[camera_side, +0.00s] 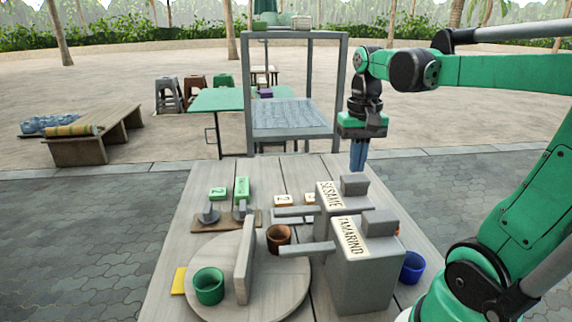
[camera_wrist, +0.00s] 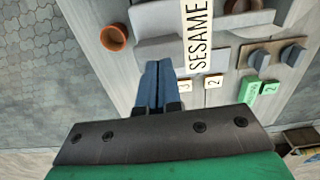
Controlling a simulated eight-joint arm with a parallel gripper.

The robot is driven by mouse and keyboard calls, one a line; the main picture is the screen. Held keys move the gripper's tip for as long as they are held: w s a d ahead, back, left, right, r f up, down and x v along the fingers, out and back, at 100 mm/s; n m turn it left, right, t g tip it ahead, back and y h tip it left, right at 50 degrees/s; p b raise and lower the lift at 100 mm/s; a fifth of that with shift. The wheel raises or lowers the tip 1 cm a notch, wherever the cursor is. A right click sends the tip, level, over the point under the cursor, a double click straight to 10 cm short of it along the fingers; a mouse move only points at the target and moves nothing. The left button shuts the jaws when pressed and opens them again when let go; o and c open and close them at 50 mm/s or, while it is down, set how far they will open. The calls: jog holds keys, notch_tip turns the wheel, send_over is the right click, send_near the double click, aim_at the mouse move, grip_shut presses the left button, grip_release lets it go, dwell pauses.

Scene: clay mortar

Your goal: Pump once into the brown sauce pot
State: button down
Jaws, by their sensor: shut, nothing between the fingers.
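The brown sauce pot (camera_side: 279,238) stands on the round wooden board, near the spout ends of two grey dispensers. In the side view I cannot tell which spout it is under. The SESAME dispenser (camera_side: 328,196) is farther back and the TAMARIND dispenser (camera_side: 365,250) nearer; each has a grey block on top (camera_side: 355,184). My gripper (camera_side: 358,168) has blue fingers, shut and empty, pointing down behind the SESAME dispenser. In the wrist view the fingertips (camera_wrist: 160,68) appear beside the SESAME label (camera_wrist: 197,35). A brown rim is cut off at that view's top edge (camera_wrist: 238,5).
A green pot (camera_side: 209,286) stands across an upright divider (camera_side: 244,262). A blue pot (camera_side: 412,267) stands right of the dispensers. An orange-brown pot (camera_wrist: 114,37) is at left in the wrist view. Knobs (camera_side: 209,213) and numbered tiles (camera_side: 283,200) occupy the table's back.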

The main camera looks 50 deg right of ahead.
jog(key=shift+f, duration=0.3)
jog(key=shift+f, duration=0.15)
jog(key=shift+f, duration=0.7)
dwell(0.4)
jog(key=shift+f, duration=0.25)
jog(key=shift+r, duration=1.8)
